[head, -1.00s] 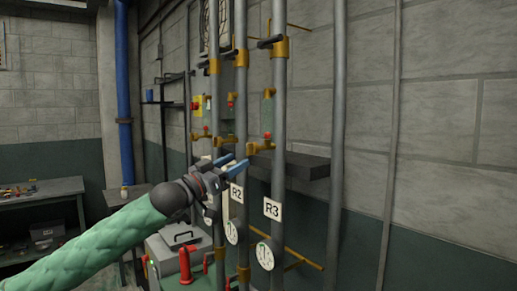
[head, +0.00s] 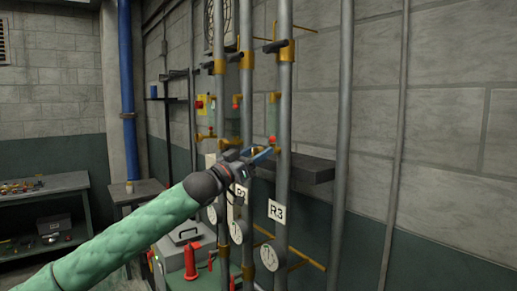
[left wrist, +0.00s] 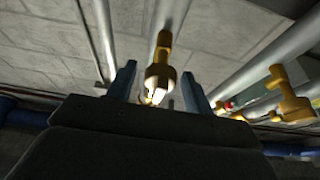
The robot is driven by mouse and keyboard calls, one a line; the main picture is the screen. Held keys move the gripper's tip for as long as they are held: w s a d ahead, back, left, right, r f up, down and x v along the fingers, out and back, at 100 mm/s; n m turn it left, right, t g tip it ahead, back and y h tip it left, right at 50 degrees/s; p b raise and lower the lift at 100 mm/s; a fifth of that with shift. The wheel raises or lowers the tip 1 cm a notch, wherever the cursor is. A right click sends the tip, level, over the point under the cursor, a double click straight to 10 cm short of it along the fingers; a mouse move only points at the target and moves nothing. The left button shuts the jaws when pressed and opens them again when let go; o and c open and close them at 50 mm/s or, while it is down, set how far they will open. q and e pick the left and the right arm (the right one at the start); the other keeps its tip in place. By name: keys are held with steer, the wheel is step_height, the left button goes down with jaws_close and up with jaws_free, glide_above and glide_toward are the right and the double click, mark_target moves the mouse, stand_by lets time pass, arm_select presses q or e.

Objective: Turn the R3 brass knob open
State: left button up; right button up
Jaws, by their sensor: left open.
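The R3 pipe (head: 283,110) carries the white R3 tag (head: 276,211). A brass valve with a red cap (head: 272,139) sits on it above the tag, partly hidden by my left gripper (head: 256,154). In the left wrist view, a brass knob (left wrist: 159,76) with a bright, pale end lies between the two blue fingers of my left gripper (left wrist: 158,85). The fingers are open, one on each side, with gaps showing. Contact cannot be seen. My right gripper is not in view.
A dark shelf (head: 307,168) juts from the wall just right of the R3 pipe. Neighbouring pipes stand close on the left, with the R2 tag (head: 240,195) partly hidden. Another brass fitting (left wrist: 288,97) is to the right in the wrist view. A round gauge (head: 269,257) hangs below.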

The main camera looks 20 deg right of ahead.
arm_select(q)
steer(key=shift+w+d, duration=0.1)
steer(key=shift+d, duration=0.1)
steer(key=shift+c, duration=0.2)
steer(key=c, duration=0.9)
